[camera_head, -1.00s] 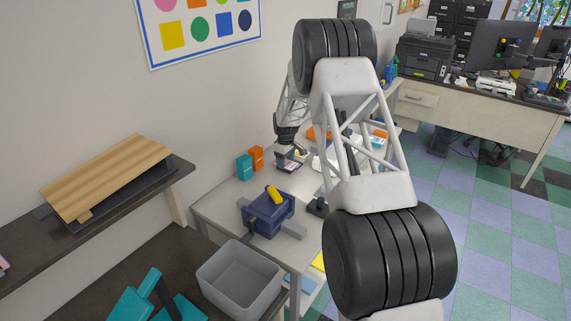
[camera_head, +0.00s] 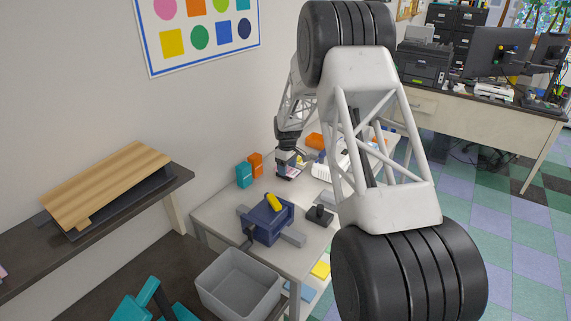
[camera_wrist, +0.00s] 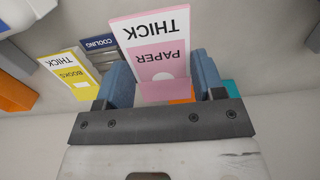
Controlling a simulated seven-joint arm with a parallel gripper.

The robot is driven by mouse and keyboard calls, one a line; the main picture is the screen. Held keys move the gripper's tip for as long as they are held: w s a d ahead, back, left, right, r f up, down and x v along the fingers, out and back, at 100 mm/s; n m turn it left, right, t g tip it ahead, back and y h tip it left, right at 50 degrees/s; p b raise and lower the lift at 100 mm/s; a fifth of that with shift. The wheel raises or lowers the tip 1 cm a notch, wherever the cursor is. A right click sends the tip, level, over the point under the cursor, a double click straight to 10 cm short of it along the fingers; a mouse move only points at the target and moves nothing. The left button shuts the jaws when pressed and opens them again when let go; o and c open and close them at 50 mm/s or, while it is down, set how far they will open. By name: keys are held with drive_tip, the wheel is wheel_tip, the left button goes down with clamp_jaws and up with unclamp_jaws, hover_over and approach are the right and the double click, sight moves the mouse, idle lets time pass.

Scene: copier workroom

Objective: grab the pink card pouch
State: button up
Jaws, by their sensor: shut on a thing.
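The pink card pouch (camera_wrist: 152,76) is a flat pink piece with a white panel reading THICK PAPER. In the wrist view it stands out between the two blue fingers of my gripper (camera_wrist: 162,82), which is shut on it. In the head view my gripper (camera_head: 287,168) is low over the back of the pale table, with a bit of pink at its tip. Most of the pouch is too small to make out there. I cannot tell whether it touches the table.
In the wrist view a yellow THICK BOOKS card (camera_wrist: 72,76) and a dark blue COOLING card (camera_wrist: 100,46) are close by. Teal (camera_head: 243,175) and orange (camera_head: 256,163) boxes stand left of my gripper. A blue vise-like device (camera_head: 268,225) and grey bin (camera_head: 238,290) are nearer.

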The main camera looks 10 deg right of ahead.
drive_tip(key=s, duration=1)
drive_tip(key=shift+s+r, duration=0.15)
drive_tip(key=shift+r, duration=0.3)
drive_tip(key=shift+a, duration=0.1)
